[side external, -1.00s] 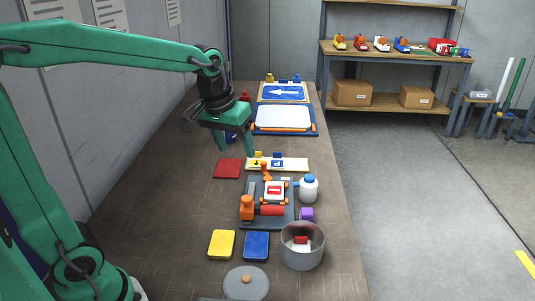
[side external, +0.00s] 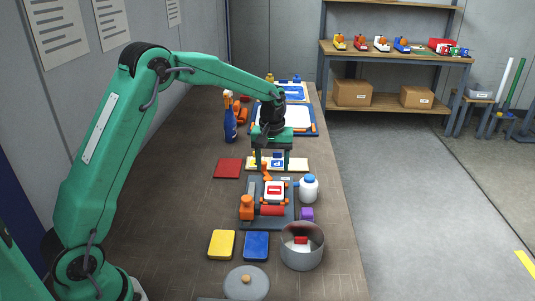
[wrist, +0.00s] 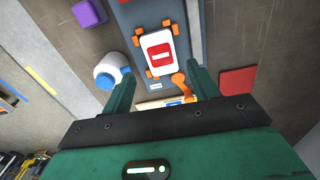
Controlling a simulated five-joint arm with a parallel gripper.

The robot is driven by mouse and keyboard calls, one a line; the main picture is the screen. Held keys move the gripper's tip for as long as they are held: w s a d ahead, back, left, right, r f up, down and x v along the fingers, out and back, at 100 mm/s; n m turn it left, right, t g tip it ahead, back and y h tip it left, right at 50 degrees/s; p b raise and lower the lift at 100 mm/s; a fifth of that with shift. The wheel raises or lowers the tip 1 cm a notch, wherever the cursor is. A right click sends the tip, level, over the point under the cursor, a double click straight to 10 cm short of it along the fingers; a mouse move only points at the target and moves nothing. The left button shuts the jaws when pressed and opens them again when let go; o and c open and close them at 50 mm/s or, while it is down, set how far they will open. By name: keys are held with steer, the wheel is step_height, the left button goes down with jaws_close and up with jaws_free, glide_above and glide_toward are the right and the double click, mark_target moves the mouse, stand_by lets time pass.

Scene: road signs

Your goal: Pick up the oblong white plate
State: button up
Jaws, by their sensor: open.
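A large blank oblong white plate (side external: 298,118) lies on a blue tray at the back of the bench in the side view, partly hidden by my arm. A smaller white plate with a red bar (side external: 274,190) sits between orange clamps on a grey fixture (side external: 284,215). It also shows in the wrist view (wrist: 158,50), beyond my fingertips. My gripper (side external: 272,167) is open and empty, fingers pointing down, above the cream board with a blue P sign (side external: 295,163) and just behind the smaller plate. The gripper fingers also show in the wrist view (wrist: 160,74).
A white bottle with blue cap (side external: 309,188) and a purple block (side external: 306,214) stand right of the fixture. A red pad (side external: 228,168) lies left, a blue bottle (side external: 230,125) behind it. A metal pot (side external: 302,247) stands in front.

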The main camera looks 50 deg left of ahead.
mark_target(274, 192)
steer(key=shift+w+a+f+n, duration=0.15)
steer(key=shift+w+f, duration=0.2)
steer(key=shift+f, duration=0.3)
steer(key=shift+w+a+f+n, duration=0.15)
steer(key=shift+w+f, duration=0.15)
steer(key=shift+f, duration=0.35)
steer(key=shift+d+f, duration=0.1)
steer(key=shift+f, duration=3.8)
steer(key=c, duration=0.6)
steer(key=shift+c, duration=0.2)
steer(key=shift+r, duration=0.2)
